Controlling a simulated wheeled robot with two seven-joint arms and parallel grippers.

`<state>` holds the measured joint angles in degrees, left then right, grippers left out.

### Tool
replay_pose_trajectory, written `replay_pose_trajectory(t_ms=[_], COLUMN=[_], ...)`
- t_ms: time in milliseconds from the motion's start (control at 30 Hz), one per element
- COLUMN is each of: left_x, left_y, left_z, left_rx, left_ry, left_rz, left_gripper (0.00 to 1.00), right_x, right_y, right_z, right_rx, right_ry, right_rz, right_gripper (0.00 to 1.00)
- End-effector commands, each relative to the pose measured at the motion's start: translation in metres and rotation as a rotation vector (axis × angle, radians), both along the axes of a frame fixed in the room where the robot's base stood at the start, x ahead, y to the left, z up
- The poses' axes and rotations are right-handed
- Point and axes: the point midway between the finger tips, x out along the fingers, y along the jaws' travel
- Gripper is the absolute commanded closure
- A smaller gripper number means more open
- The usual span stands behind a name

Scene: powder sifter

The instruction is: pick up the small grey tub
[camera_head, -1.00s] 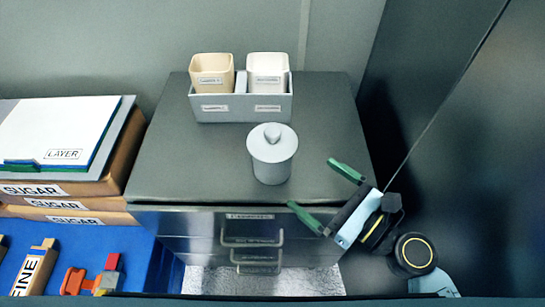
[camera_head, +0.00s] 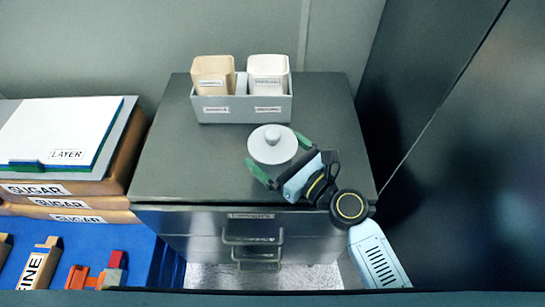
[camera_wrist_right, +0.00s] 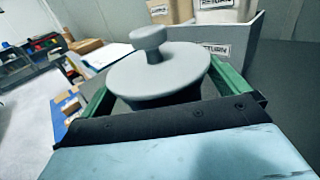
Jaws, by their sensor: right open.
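The small grey tub (camera_head: 272,146) with a knobbed lid stands upright on the dark cabinet top. Its lid also shows in the right wrist view (camera_wrist_right: 158,72), close in front of the camera. My right gripper (camera_head: 279,159) is open, with its green fingers on either side of the tub; no grip on it shows. The tub's lower body is mostly hidden behind the gripper. My left gripper is not in view.
A grey holder (camera_head: 242,115) with a tan cup (camera_head: 213,75) and a white cup (camera_head: 268,74) stands behind the tub. A dark wall (camera_head: 470,150) rises at the right. The cabinet top left of the tub is clear.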

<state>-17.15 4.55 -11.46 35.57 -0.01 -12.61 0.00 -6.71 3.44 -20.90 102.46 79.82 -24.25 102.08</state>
Motion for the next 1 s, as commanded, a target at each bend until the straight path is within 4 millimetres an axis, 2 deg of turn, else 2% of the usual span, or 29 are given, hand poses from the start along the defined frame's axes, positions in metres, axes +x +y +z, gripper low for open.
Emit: replay_pose_trajectory(t_ms=[100,333,700,900,1000], left_x=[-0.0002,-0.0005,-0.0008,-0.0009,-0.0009], left_y=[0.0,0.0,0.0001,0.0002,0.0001], left_z=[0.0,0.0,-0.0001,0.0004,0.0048], left_rx=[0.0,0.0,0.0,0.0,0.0], left_ry=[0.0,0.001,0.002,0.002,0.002], left_rz=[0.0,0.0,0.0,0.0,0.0], left_gripper=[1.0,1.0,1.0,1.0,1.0], right_x=[0.0069,0.0074,0.0074,0.0074,0.0074], right_y=[0.007,0.0076,0.0074,0.0073,0.0073], right_z=[-0.0001,-0.0003,0.0006,0.0012,0.0075], right_rx=[0.0,-0.001,0.0,0.0,0.001], right_ry=[0.0,0.0,-0.001,-0.001,-0.001], right_rz=[0.0,0.0,0.0,0.0,0.0], right_gripper=[0.0,0.0,0.46,0.46,0.46])
